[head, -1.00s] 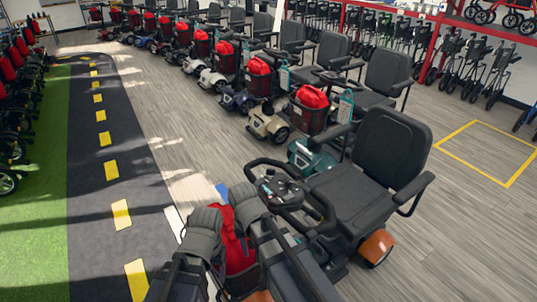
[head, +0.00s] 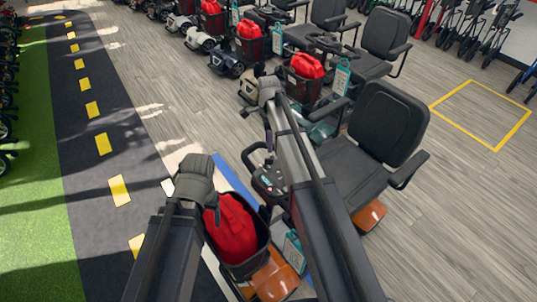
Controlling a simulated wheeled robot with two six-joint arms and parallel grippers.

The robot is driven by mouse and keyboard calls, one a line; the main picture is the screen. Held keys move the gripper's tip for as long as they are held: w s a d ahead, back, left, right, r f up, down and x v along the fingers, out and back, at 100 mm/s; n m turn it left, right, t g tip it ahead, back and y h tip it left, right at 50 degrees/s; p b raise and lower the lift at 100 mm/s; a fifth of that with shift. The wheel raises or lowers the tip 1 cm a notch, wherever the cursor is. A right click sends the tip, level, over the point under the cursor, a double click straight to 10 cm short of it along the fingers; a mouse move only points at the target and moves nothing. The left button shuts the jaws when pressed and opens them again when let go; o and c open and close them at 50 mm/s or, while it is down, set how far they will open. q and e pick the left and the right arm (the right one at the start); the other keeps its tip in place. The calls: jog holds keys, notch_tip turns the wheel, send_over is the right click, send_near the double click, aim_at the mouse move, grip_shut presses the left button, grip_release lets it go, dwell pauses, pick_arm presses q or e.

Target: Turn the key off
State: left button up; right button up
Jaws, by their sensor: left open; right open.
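The nearest scooter has orange body panels (head: 278,279), a black seat (head: 385,128) and a dark control console (head: 266,183) with looped handlebars. I cannot make out the key; my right arm covers part of the console. My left gripper (head: 197,168) is open and empty, beside the scooter's front basket (head: 250,262), which holds a red bag (head: 232,232). My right gripper (head: 264,85) is open and empty. In the picture it lies above and beyond the console, near the front of the neighbouring scooter. The finger gaps are hard to see.
A row of similar scooters, several with red bags (head: 303,66) in baskets, runs to the upper left. A dark lane with yellow dashes (head: 103,144) and green turf (head: 35,220) lie left. Bare floor with a yellow square outline (head: 481,113) is at right.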

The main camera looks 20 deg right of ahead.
aim_at(269, 161)
jog(key=shift+s+f+b, duration=0.15)
jog(key=shift+f+b, duration=1.75)
jog(key=shift+f, duration=0.05)
jog(key=shift+s+f+b, duration=0.15)
jog(key=shift+f+b, duration=1.7)
jog(key=shift+f, duration=0.1)
jog(key=shift+r, duration=0.1)
grip_shut()
